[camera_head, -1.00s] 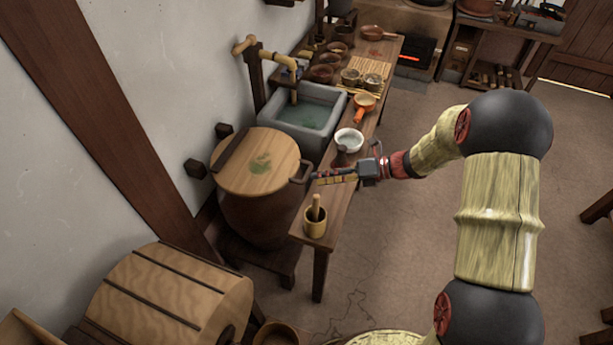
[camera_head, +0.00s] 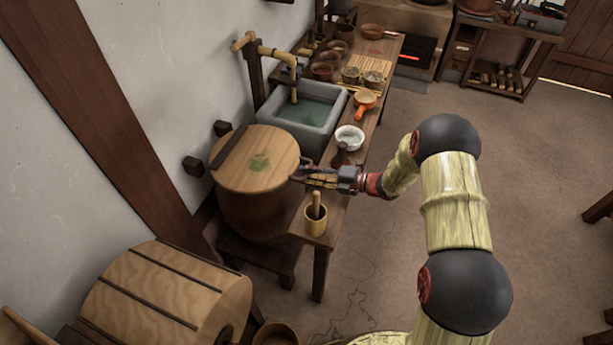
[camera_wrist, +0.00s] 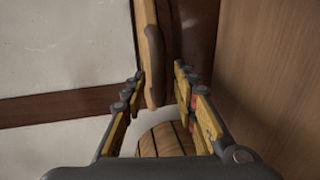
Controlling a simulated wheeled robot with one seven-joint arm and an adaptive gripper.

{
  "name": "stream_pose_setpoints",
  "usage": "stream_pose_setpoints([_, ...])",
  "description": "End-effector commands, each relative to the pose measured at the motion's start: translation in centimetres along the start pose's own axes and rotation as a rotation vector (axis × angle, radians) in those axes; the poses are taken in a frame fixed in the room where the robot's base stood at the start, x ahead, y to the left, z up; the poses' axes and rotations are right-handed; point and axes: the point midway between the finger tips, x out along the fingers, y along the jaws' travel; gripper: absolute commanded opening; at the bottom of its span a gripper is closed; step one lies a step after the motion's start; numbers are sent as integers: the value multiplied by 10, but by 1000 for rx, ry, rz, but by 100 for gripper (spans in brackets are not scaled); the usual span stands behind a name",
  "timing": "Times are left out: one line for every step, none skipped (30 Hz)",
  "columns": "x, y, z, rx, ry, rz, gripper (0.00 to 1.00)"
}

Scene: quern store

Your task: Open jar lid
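A large brown jar (camera_head: 252,217) stands by the wall on a low dark stand. Its round wooden lid (camera_head: 262,172) lies flat on top, with a green mark. My gripper (camera_head: 304,175) is at the lid's right edge, where a dark handle sticks out. In the wrist view, my gripper (camera_wrist: 158,82) has its yellow fingers spread apart. The dark lid handle (camera_wrist: 154,65) and the lid's edge (camera_wrist: 145,22) lie between the fingers, with gaps visible on both sides. In the head view the fingers partly hide the handle.
A stone sink (camera_head: 300,130) lies behind the jar.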

Motion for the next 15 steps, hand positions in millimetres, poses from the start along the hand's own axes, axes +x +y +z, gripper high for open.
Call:
stream_pose_setpoints([4, -1, 0, -1, 1, 0, 29])
stream_pose_setpoints([6, 0, 0, 0, 0, 0, 29])
stream_pose_setpoints([7, 0, 0, 0, 0, 0, 29])
stream_pose_setpoints([8, 0, 0, 0, 0, 0, 29])
stream_pose_setpoints([8, 0, 0, 0, 0, 0, 29])
stream_pose_setpoints([8, 0, 0, 0, 0, 0, 29])
stream_pose_setpoints([8, 0, 0, 0, 0, 0, 29])
stream_pose_setpoints([8, 0, 0, 0, -1, 0, 29])
stream_pose_setpoints([8, 0, 0, 0, 0, 0, 29])
stream_pose_setpoints([8, 0, 0, 0, 0, 0, 29])
stream_pose_setpoints([8, 0, 0, -1, 0, 0, 29])
stream_pose_setpoints([8, 0, 0, -1, 0, 0, 27])
stream_pose_setpoints([8, 0, 0, -1, 0, 0, 26])
stream_pose_setpoints([8, 0, 0, -1, 0, 0, 24])
stream_pose_setpoints([8, 0, 0, -1, 0, 0, 22])
